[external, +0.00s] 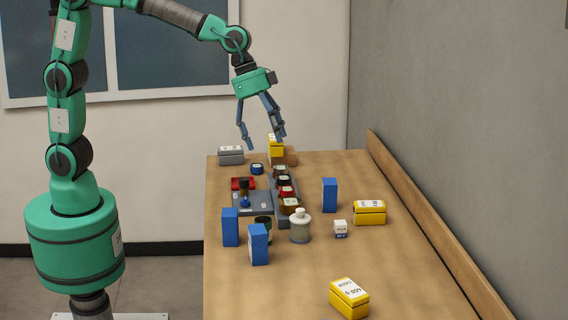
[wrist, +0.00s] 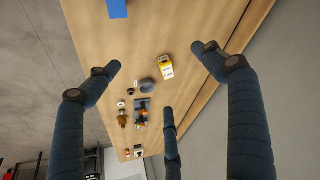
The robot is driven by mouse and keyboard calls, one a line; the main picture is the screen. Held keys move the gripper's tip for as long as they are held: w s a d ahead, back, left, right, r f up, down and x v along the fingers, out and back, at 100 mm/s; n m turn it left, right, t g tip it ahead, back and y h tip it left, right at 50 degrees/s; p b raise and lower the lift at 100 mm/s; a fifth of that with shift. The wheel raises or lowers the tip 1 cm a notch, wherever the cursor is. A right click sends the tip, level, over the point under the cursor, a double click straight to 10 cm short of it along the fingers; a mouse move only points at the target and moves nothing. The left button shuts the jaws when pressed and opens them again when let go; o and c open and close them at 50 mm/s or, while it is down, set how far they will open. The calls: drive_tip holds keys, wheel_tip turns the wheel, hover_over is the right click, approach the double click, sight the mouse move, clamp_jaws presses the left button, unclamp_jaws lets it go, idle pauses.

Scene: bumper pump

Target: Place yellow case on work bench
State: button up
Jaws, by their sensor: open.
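Three yellow cases with white labels are on the wooden work bench (external: 400,270) in the external view. One yellow case (external: 349,298) is at the near end, one yellow case (external: 369,212) is at the right, and one small yellow case (external: 275,146) is at the far end, by a brown block. My gripper (external: 264,138) is open and empty, fingers down, above the far end of the bench. In the wrist view, a yellow case (wrist: 165,67) shows between the open fingers of my gripper (wrist: 160,76), apart from them; I cannot tell which case it is.
Several blue boxes (external: 258,244) stand on the bench. A white-capped bottle (external: 300,228), a small white box (external: 340,229) and a grey tray (external: 255,203) with jars fill the middle. A grey box (external: 231,155) is at the far left. The near left bench is clear.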

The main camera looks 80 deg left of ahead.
drive_tip(key=s+a+r+n+t+y, duration=0.1)
drive_tip(key=s+a+r+n, duration=0.15)
drive_tip(key=s+a, duration=0.55)
drive_tip(key=s+a+r+n, duration=0.25)
drive_tip(key=s+a, duration=0.25)
drive_tip(key=s, duration=0.5)
drive_tip(key=s+a+f+n+y, duration=0.1)
drive_tip(key=s+a, duration=0.3)
drive_tip(key=s, duration=0.4)
drive_tip(key=s+a+f+n+t+y, duration=0.1)
drive_tip(key=s+a, duration=0.3)
drive_tip(key=s, duration=0.5)
drive_tip(key=shift+a+f+n, duration=0.3)
drive_tip(key=shift+a+n, duration=0.05)
drive_tip(key=shift+n, duration=0.25)
drive_tip(key=shift+f, duration=0.1)
wheel_tip(320, 180, down, 10)
drive_tip(key=b, duration=1)
